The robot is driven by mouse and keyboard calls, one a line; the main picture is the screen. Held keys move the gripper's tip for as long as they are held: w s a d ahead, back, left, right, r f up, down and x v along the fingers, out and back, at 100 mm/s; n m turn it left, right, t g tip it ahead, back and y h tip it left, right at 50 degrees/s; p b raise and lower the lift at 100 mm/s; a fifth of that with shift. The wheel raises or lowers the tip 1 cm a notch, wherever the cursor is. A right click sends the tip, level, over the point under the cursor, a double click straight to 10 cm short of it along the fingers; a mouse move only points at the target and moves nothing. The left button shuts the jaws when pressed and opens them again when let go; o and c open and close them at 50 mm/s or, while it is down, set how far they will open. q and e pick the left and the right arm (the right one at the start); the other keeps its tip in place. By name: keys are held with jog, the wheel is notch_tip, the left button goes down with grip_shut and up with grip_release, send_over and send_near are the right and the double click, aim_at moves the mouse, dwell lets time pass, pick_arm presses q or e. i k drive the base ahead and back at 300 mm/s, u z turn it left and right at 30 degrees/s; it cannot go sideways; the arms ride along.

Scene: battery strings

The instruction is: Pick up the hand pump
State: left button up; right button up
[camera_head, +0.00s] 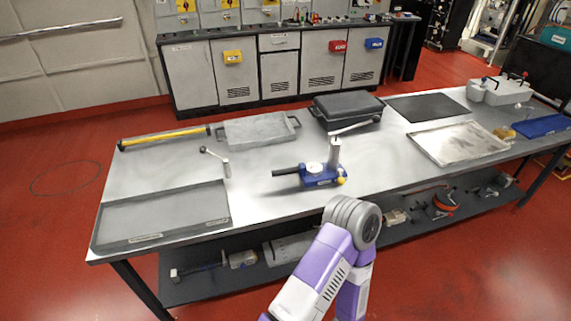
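The hand pump (322,178) stands on the grey workbench (256,200), near the middle of its front half. It has a blue body, a round white gauge, an upright grey cylinder, a long lever pointing up to the right, and a black grip pointing left. One of my purple and grey arms rises from the bottom centre, with its grey joint just in front of the bench's front edge and below the pump. Neither gripper shows in this view. Nothing is seen holding the pump.
An empty tray (225,205) lies front left. A yellow-and-black bar (165,138), a grey handled tray (288,128), a black case (347,106) and a metal tray (458,143) surround the pump. A small grey handle (225,166) stands left of it. Bare benchtop lies around the pump.

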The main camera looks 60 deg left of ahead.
aim_at(314, 174)
jog(key=u, duration=1.2)
jog(key=k, duration=1.15)
jog(key=z, duration=1.05)
jog(key=i, duration=0.9)
jog(key=u, duration=0.35)
jog(key=i, duration=1.35)
jog(key=u, duration=1.05)
